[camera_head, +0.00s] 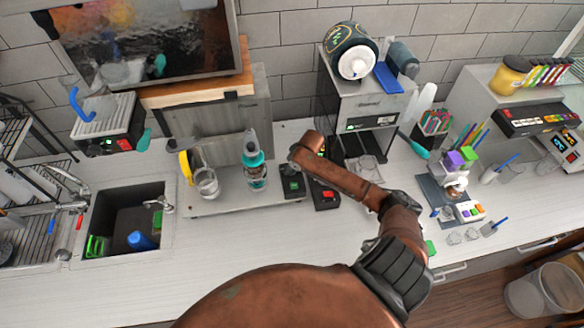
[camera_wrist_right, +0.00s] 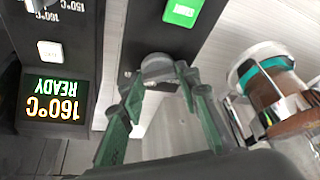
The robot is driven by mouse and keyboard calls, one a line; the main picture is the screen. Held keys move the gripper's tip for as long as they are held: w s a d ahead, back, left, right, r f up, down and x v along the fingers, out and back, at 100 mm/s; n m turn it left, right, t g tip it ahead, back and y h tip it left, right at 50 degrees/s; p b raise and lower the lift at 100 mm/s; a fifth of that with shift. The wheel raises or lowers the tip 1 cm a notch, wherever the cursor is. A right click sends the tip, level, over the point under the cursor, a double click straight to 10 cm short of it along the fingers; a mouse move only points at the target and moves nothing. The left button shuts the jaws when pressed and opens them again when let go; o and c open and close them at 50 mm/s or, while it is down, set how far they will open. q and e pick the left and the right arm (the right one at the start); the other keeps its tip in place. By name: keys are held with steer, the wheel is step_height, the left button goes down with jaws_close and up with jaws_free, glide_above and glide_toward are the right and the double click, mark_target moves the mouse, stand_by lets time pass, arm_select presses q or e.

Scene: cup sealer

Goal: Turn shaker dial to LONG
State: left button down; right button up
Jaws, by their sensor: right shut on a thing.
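The dial's pointer and any LONG mark cannot be made out. In the head view, the shaker base (camera_head: 292,183) appears as a black box with a green light, and my right arm's brown links reach over beside it. My right fingers are mostly hidden there. My left gripper is out of view.
A bottle with a teal band (camera_head: 255,172) stands left of the shaker base; it also shows close to the fingers in the wrist view (camera_wrist_right: 268,80). A heated unit's display (camera_wrist_right: 55,97) reads 160°C READY. A clear cup (camera_head: 206,182) stands farther left, near the sink.

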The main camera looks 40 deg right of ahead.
stand_by(0.4)
steer(key=o, duration=1.2)
steer(key=shift+c, duration=0.2)
steer(key=v, duration=1.2)
